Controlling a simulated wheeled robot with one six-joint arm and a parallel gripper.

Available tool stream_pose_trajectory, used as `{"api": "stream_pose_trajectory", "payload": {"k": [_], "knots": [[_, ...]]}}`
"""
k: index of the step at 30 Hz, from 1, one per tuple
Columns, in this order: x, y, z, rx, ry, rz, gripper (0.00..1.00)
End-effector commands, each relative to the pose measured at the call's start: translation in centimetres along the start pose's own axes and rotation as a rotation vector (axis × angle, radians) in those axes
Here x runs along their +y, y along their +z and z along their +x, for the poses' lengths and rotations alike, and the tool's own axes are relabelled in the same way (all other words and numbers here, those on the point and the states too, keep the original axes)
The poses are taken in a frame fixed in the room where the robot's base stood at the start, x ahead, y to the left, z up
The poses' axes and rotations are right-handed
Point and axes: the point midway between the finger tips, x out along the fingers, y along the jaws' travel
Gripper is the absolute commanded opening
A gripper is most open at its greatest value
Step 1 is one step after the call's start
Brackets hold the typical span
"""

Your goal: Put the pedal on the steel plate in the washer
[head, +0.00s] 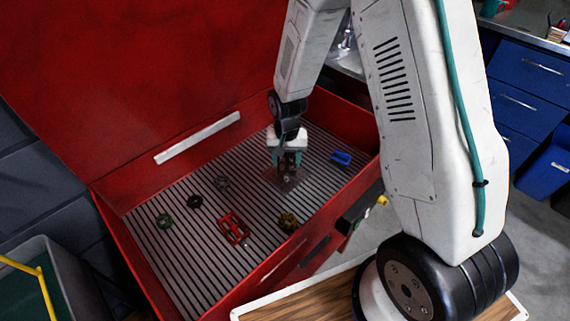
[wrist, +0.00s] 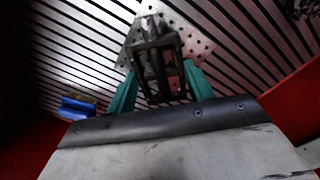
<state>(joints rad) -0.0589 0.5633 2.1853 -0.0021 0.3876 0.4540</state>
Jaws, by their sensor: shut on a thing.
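My gripper (head: 288,166) reaches down into the red washer (head: 141,252). In the wrist view its teal fingers (wrist: 157,88) are shut on a dark, cage-like pedal (wrist: 158,62). The pedal lies in front of the perforated steel plate (wrist: 196,38), which rests on the slatted grate. In the head view the plate (head: 281,184) shows only as a small patch below the gripper. I cannot tell whether the pedal touches the plate. A red pedal (head: 235,228) lies on the grate, left of and nearer than the plate.
On the grate lie a gold-brown part (head: 288,222), a green part (head: 165,221), a black part (head: 195,201), a grey part (head: 221,183) and a blue brush (head: 341,158). The washer's raised walls surround them. A grey bin (head: 62,262) stands at left.

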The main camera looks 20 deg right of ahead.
Motion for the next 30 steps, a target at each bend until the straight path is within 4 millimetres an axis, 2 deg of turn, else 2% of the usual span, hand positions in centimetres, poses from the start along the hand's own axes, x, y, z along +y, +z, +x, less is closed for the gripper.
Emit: {"api": "stream_pose_trajectory", "payload": {"k": [5,9,12,22,23,24,25,30], "knots": [[-0.4,-1.3,0.2,0.001,-0.001,0.000,0.25],[-0.3,-1.0,2.7,-0.003,0.002,0.000,0.25],[-0.3,-1.1,3.6,0.000,0.000,0.000,0.25],[-0.3,-1.1,3.9,0.000,0.000,0.000,0.25],[-0.3,-1.1,3.9,0.000,0.000,0.000,0.58],[-0.3,-1.1,3.9,0.001,0.000,0.000,0.69],[-0.3,-1.1,3.9,0.001,0.000,0.000,0.74],[-0.3,-1.1,3.8,0.001,0.000,0.000,0.74]]}}
